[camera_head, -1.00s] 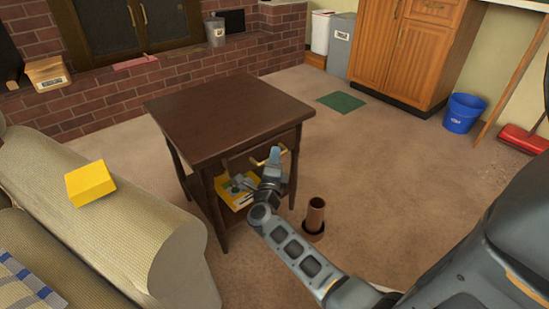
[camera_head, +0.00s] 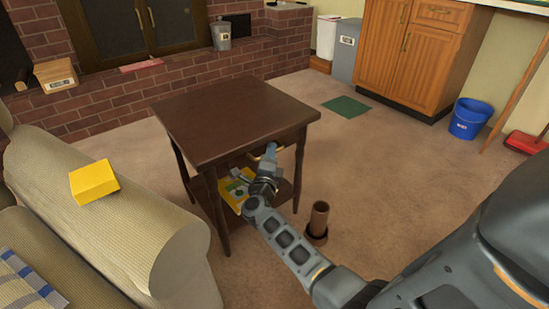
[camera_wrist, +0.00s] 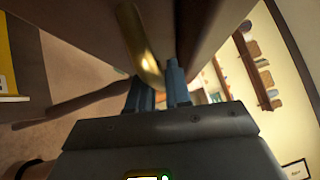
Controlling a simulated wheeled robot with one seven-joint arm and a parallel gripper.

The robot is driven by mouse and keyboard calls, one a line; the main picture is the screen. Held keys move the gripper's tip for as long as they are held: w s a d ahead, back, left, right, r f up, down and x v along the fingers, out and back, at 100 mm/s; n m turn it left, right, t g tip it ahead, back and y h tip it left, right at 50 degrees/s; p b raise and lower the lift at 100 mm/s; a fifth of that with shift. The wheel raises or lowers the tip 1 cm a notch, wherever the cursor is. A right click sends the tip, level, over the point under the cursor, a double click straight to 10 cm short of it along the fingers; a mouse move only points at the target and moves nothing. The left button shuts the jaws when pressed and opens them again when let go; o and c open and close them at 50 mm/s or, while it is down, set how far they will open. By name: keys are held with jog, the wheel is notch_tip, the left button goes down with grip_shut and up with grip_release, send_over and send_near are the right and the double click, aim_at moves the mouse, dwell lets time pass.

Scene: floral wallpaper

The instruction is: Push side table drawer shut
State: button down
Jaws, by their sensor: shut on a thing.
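The dark brown side table (camera_head: 235,115) stands on the carpet in the head view. Its drawer is below the top on the side by my arm, mostly hidden by the tabletop and my gripper. In the wrist view, the brass drawer handle (camera_wrist: 140,45) curves down to my fingers, with brown wood beside it. My gripper (camera_wrist: 158,88) is shut on the handle. In the head view, my gripper (camera_head: 268,160) is close under the tabletop's edge. How far the drawer stands out cannot be told.
A yellow item (camera_head: 235,188) lies on the table's lower shelf. A brown cylinder (camera_head: 318,220) stands on the floor close to my arm. A beige sofa (camera_head: 150,225) with a yellow box (camera_head: 94,181) is at left.

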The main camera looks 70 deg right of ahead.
jog(key=shift+w, duration=0.25)
jog(key=c, duration=1.2)
grip_release()
jog(key=shift+d, duration=0.1)
jog(key=shift+p+v, duration=1.05)
jog(key=shift+v, duration=2.9)
jog(key=shift+f, duration=0.1)
